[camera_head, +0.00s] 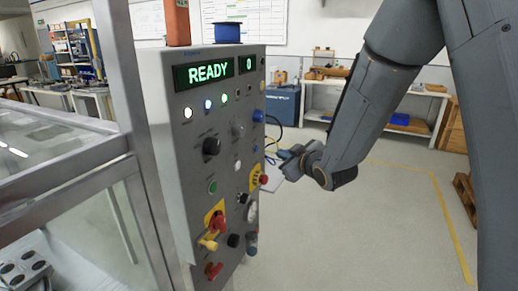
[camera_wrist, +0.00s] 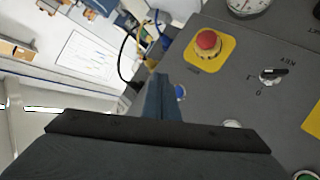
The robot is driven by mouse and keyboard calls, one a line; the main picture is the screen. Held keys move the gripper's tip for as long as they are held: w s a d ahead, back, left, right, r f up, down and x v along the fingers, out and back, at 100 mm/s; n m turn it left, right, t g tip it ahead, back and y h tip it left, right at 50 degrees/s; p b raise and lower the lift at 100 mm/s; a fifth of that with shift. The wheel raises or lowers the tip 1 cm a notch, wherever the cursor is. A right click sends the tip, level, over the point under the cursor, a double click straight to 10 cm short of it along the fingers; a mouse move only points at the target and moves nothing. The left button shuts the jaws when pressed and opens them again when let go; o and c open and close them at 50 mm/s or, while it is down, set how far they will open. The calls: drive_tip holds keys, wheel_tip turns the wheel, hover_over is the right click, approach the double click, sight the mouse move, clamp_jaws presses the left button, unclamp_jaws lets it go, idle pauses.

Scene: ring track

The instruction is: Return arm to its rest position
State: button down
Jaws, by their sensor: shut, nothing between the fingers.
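My arm (camera_head: 385,95) reaches in from the upper right in the head view, bent down toward the right side of a grey control panel (camera_head: 160,120). My gripper (camera_head: 283,160) is at the panel's right edge, and its tips are partly hard to make out there. In the wrist view my gripper (camera_wrist: 160,88) shows as narrow dark fingers, shut with nothing between them. It points along the panel face, near a red emergency button on a yellow plate (camera_wrist: 207,43). I cannot tell whether it touches the panel.
The panel display (camera_head: 208,73) reads READY and 0. A key switch (camera_wrist: 268,75) and a gauge (camera_wrist: 247,5) show in the wrist view. A glass-sided metal frame (camera_head: 60,170) stands at left. A workbench (camera_head: 380,105) is behind.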

drive_tip(key=s+d+f+m+g+h, duration=0.5)
drive_tip(key=s+d+f+m, duration=0.15)
drive_tip(key=s+d, duration=0.55)
drive_tip(key=s+d+f+m+g, duration=0.1)
drive_tip(key=s+d+m+g, duration=0.1)
drive_tip(key=s, duration=0.7)
drive_tip(key=s+d+f+m+g+h, duration=0.1)
drive_tip(key=s+d+g, duration=0.3)
drive_tip(key=s, duration=0.6)
drive_tip(key=shift+d+f+m+g+h+b, duration=0.25)
drive_tip(key=shift+f+m+b, duration=0.2)
drive_tip(key=shift+f+m, duration=0.25)
